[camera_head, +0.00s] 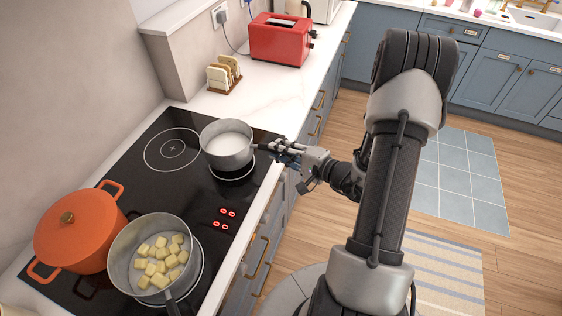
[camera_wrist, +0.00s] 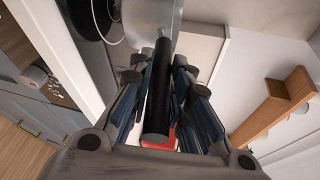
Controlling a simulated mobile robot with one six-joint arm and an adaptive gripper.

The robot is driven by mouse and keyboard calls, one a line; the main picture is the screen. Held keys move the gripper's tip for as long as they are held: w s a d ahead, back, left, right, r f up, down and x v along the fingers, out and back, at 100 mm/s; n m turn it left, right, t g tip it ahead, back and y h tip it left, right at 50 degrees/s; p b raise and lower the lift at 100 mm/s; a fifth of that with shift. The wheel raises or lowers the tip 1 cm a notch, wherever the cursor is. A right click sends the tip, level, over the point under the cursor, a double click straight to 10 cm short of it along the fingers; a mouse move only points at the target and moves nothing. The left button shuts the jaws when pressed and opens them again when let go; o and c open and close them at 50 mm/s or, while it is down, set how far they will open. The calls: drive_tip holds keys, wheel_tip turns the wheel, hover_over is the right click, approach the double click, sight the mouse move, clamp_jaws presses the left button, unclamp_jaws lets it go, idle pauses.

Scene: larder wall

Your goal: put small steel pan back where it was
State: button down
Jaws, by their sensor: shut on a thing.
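The small steel pan (camera_head: 228,143) holds a white liquid and is at the far right burner of the black hob, upright. Its base looks slightly above the burner ring, but contact is hard to judge. My gripper (camera_head: 275,150) comes from the right and is shut on the pan's dark handle. In the wrist view, the black handle (camera_wrist: 158,95) runs between the fingers of my gripper (camera_wrist: 157,72), and part of the pan (camera_wrist: 150,14) shows at the top edge.
A larger steel pan (camera_head: 122,262) with pale yellow cubes and an orange lidded pot (camera_head: 75,240) stand on the near hob (camera_head: 160,190). The far left burner (camera_head: 172,149) is bare. A toast rack (camera_head: 224,75) and red toaster (camera_head: 281,38) stand beyond on the worktop.

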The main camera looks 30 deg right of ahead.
drive_tip(key=shift+f+b, duration=0.45)
drive_tip(key=shift+f, duration=1.7)
drive_tip(key=c, duration=1.5)
unclamp_jaws()
drive_tip(key=p+v, duration=0.1)
drive_tip(key=v, duration=1.1)
drive_tip(key=shift+s, duration=0.1)
